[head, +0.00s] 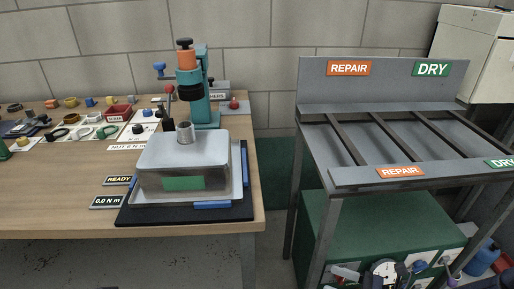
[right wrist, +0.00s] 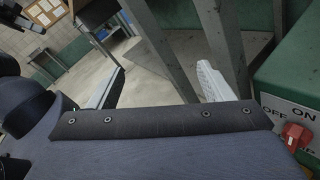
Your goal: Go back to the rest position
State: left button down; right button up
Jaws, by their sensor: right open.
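My right gripper (right wrist: 162,86) shows in the right wrist view. Its two fingers stand wide apart, one at the left and a pale one at the right, with nothing between them. Floor and grey metal legs show beyond it. I cannot clearly make out the right gripper in the head view. My left gripper is in neither view.
A grey rack (head: 362,176) with REPAIR and DRY signs stands right of the wooden workbench (head: 60,210). A metal sink-like block (head: 180,150) sits on the bench's black mat. A green box with a red knob (right wrist: 296,136) is close at right in the wrist view.

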jog(key=s+r+n+g+h, duration=0.3)
jog(key=s+r+n+h, duration=0.95)
jog(key=n, duration=1.35)
notch_tip(320, 180, up, 25)
jog(key=y+p, duration=0.1)
jog(key=p, duration=2.1)
jog(key=shift+s+f+n+t, duration=0.15)
jog(key=shift+s+n+t, duration=0.15)
jog(key=shift+s+n, duration=0.15)
jog(key=shift+a, duration=0.1)
jog(key=shift+c, duration=0.4)
